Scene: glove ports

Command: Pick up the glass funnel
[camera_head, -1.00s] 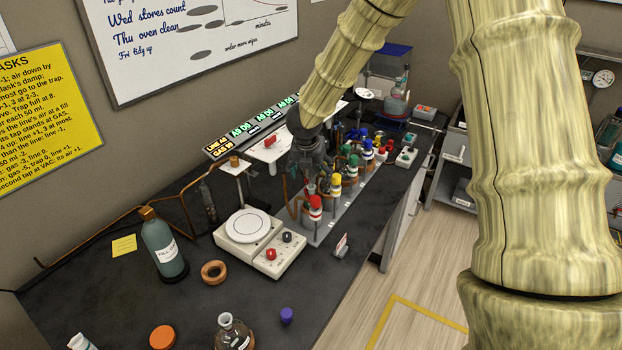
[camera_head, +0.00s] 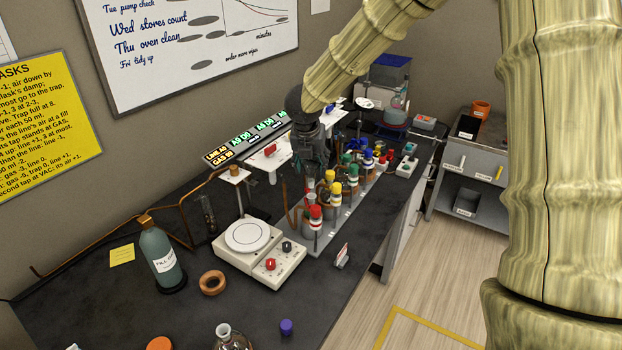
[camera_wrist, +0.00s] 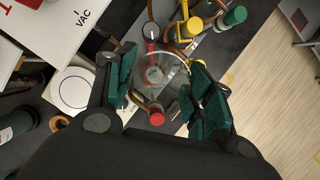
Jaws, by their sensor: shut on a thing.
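The glass funnel (camera_wrist: 165,73) shows in the wrist view as a clear round rim between my two dark green finger pads. My gripper (camera_wrist: 166,80) is shut on it, with one pad on each side. The red-topped and yellow-topped bench parts show through and around the glass. In the head view my gripper (camera_head: 314,158) hangs above the row of coloured valves at the back of the bench. The funnel cannot be made out there against the dark gripper and clutter.
Red (camera_head: 315,222), yellow, green and blue valve tops stand in a row under my gripper. A white hotplate (camera_head: 259,262), a labelled bottle (camera_head: 161,258) and a cork ring (camera_head: 212,282) stand to the left. A white VAC panel (camera_wrist: 75,30) is close in the wrist view.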

